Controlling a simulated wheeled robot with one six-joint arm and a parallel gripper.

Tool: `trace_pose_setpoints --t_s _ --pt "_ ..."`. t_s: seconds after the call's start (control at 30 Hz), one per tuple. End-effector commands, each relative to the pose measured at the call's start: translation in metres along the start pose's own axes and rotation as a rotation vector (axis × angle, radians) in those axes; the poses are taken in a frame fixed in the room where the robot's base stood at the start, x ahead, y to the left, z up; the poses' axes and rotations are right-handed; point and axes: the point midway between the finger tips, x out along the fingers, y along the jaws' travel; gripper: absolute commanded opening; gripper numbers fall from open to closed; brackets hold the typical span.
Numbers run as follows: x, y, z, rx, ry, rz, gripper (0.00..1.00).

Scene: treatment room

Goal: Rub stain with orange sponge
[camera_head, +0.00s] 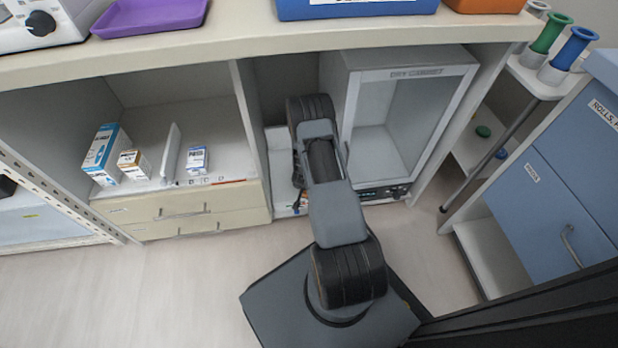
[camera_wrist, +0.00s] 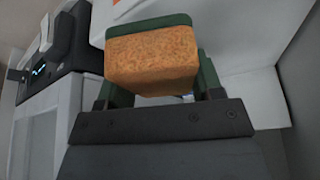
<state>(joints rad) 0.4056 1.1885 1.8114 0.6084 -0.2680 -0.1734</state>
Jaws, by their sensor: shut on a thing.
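An orange sponge (camera_wrist: 152,60) with a dark green backing fills the upper middle of the wrist view. My gripper (camera_wrist: 158,86) is shut on it, with a dark green finger on either side. In the head view my arm reaches into the open bay between the drawer unit and the dry cabinet; the gripper and sponge are hidden there behind the arm. No stain can be made out in either view. I cannot tell whether the sponge touches a surface.
The dry cabinet (camera_head: 385,135) stands close to the right of my arm. A shelf with drawers (camera_head: 185,210) and several small boxes is on the left. The counter (camera_head: 250,48) overhangs the bay. A blue cabinet (camera_head: 565,185) is at right. Floor is clear at lower left.

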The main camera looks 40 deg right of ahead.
Motion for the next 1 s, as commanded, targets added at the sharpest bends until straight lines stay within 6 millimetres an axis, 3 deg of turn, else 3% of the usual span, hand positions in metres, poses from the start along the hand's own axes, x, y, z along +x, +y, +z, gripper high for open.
trace_pose_setpoints --t_s 0.4,0.87,1.0 --pt "-0.039 -0.003 -0.015 -0.004 0.001 -0.002 0.41" --pt "-0.043 -0.004 -0.017 -0.008 0.001 -0.004 0.41" --pt "-0.063 -0.016 -0.027 -0.058 0.0 -0.032 0.41"
